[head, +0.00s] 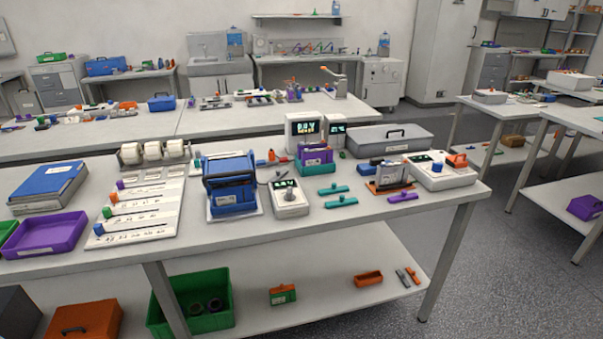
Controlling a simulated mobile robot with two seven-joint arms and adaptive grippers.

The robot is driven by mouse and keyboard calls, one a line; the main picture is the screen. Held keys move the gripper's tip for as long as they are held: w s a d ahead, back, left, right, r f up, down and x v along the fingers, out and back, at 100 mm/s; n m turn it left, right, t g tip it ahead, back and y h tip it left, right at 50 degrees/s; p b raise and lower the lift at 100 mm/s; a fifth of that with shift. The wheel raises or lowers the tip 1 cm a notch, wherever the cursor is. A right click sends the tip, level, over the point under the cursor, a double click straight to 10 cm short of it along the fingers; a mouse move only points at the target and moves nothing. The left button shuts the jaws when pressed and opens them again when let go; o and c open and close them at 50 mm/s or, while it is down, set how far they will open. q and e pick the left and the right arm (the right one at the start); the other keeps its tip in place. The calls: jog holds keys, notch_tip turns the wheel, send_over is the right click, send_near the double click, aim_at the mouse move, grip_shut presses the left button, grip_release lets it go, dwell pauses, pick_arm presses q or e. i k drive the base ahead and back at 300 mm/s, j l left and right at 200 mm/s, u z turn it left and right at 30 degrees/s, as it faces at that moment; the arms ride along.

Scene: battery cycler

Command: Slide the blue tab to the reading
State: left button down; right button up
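A small blue tab (99,229) sits at the left end of the front strip of a white slider board (150,225) on the near bench. The strip has printed marks along it, too small to read. An orange tab (113,198), a green tab (107,212) and a purple tab (120,184) sit at the left ends of other strips behind it. A white meter (290,204) with a lit green display stands right of the board; its digits are not clearly legible. A larger display unit (304,130) behind it also shows green digits. Neither of my grippers is in view.
A blue device (231,186) stands between the board and the meter. A purple tray (45,234) lies left of the board, with a blue binder (48,181) behind it. White rolls (152,151) stand behind the board. The bench's front strip is mostly clear.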

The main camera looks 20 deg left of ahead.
aim_at(99, 229)
jog(key=i+j+u, duration=0.3)
jog(key=i+u, duration=0.25)
jog(key=k+j+u, duration=0.1)
jog(key=u, duration=1.3)
